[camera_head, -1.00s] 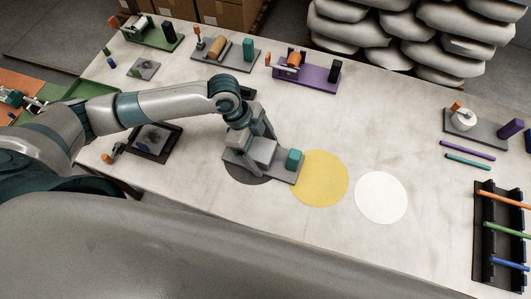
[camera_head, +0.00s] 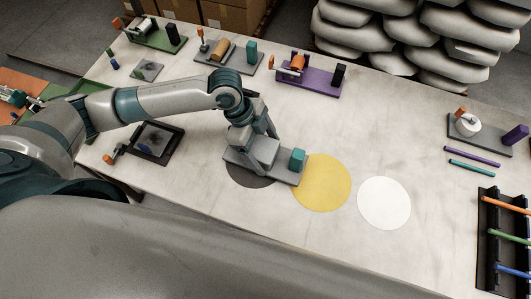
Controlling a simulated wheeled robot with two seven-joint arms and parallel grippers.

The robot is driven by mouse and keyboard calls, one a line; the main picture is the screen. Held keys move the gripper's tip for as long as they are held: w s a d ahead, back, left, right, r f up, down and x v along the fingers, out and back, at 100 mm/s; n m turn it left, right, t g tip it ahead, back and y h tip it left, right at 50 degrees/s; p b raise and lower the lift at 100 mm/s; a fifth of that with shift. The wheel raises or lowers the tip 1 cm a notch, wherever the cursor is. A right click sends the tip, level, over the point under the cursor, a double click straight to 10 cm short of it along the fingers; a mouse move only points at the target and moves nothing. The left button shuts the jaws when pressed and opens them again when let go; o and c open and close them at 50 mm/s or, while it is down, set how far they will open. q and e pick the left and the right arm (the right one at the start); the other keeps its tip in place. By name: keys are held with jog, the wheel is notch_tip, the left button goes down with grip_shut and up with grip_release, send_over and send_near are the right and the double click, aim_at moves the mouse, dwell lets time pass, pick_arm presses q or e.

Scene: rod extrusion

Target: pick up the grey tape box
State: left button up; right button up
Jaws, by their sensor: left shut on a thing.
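A grey tape box (camera_head: 264,152) sits on a flat grey plate (camera_head: 276,176), with a teal block (camera_head: 297,159) at the plate's right end. My left gripper (camera_head: 254,146) points down at the box from above, its fingers around it and shut on it. The fingers and wrist hide part of the box and plate. The plate lies over a dark grey disc (camera_head: 248,182) and reaches the edge of a yellow disc (camera_head: 322,184). I cannot tell whether the plate touches the table. My right gripper is not in view.
A white disc (camera_head: 384,203) lies to the right, with clear table around it. Plates with rolls stand at the back: green (camera_head: 153,38), grey (camera_head: 226,60), purple (camera_head: 310,82). A black tray (camera_head: 155,140) is at left. A rod rack (camera_head: 485,250) is at right.

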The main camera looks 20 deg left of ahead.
pick_arm(q)
jog(key=shift+w+r, duration=0.1)
jog(key=shift+r, duration=0.65)
jog(key=s+d+r+b, duration=0.3)
jog(key=s+d+r, duration=0.3)
jog(key=d, duration=0.3)
jog(key=shift+s+d+r, duration=0.35)
jog(key=shift+r, duration=0.3)
